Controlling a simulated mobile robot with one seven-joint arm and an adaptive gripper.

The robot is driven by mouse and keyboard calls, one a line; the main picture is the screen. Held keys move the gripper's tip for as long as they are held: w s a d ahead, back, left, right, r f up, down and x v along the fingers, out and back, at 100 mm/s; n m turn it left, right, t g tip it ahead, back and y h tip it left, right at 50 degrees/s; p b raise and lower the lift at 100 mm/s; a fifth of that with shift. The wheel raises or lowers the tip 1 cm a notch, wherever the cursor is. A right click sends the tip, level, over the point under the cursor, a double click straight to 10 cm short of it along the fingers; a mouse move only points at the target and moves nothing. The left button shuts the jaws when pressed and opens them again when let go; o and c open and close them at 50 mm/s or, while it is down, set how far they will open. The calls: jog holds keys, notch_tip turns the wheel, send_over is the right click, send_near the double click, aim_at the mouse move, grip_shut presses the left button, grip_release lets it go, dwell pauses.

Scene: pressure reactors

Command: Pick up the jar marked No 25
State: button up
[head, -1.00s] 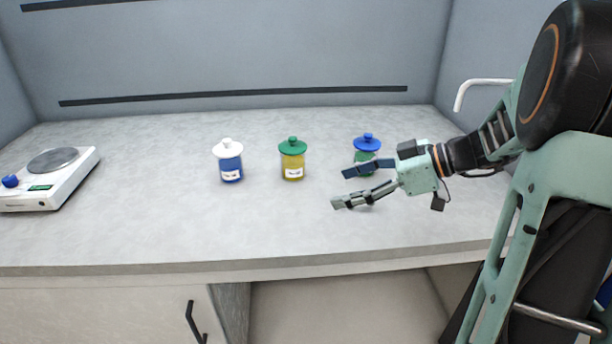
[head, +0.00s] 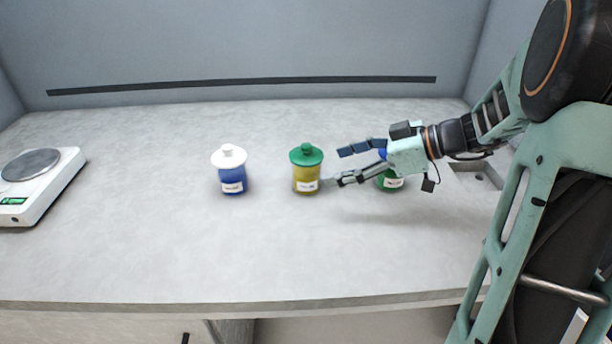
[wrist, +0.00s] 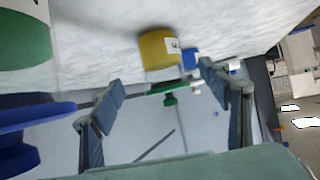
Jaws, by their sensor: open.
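Three lidded jars stand upright in a row on the bench; their label numbers are too small to read. The left one is a blue jar with a white lid (head: 231,172). The middle one is a yellow jar with a green lid (head: 306,172), and it also shows upside down between the fingers in the wrist view (wrist: 158,50). The right one is a green jar with a blue lid (head: 390,184), partly hidden behind my gripper. It shows large at the left of the wrist view (wrist: 25,40). My gripper (head: 336,167) is open and empty, its fingertips just right of the yellow jar.
A white hotplate or scale (head: 40,185) stands at the far left of the grey bench (head: 300,255). A sink-like recess (head: 478,172) lies at the right. The bench in front of the jars is clear.

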aim_at(320, 167)
jog(key=shift+x, duration=3.55)
jog(key=shift+r, duration=0.2)
jog(key=c, duration=1.4)
jog(key=shift+c, duration=0.6)
jog(key=shift+r, duration=0.15)
